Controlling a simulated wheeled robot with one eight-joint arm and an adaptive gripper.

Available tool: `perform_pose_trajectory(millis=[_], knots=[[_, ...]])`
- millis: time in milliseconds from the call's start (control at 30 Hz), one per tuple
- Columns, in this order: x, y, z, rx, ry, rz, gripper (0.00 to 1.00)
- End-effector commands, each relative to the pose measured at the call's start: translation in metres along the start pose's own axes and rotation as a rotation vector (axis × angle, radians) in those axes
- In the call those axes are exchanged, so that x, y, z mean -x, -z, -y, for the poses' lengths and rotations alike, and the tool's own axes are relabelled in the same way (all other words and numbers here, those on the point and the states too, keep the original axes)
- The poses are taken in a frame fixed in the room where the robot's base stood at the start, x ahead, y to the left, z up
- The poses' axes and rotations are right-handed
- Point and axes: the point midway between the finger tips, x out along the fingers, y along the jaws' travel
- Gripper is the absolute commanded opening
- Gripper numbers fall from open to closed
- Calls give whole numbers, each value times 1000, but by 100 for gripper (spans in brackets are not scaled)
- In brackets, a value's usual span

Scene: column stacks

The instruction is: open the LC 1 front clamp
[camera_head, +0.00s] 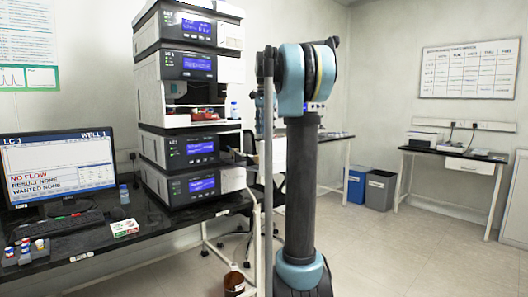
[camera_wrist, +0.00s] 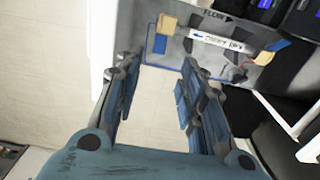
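A tall LC instrument stack (camera_head: 185,145) stands on the black bench in the head view, with an open bay (camera_head: 180,92) in its middle holding small reddish items. In the wrist view, a grey panel (camera_wrist: 215,58) bears a white label that seems to read "column park" (camera_wrist: 216,40) and a "flow" marking above. A tan block (camera_wrist: 167,22) sits left of the label and another tan piece (camera_wrist: 264,57) right of it. I cannot tell which part is the LC 1 front clamp. My gripper (camera_wrist: 160,66) is open and empty, its fingers pointing toward the panel.
A monitor (camera_head: 62,165) reads LC 1, well 1, no flow. A keyboard (camera_head: 55,223) and small vials stand before it. A brown bottle (camera_head: 234,281) is on the floor. Blue (camera_head: 357,186) and grey (camera_head: 380,190) bins stand behind. The floor at right is clear.

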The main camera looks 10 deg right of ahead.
Motion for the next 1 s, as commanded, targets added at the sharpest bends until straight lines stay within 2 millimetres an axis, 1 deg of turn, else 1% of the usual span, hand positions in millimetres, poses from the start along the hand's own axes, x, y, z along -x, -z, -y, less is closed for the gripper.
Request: perform_pose_trajectory(millis=[33,300,500,700,967,1000], knots=[[-9,0,0,0,0,0,37],[-54,0,0,0,0,0,37],[-79,0,0,0,0,0,37],[-89,0,0,0,0,0,37],[-90,0,0,1,0,0,37],[-90,0,0,1,0,0,32]])
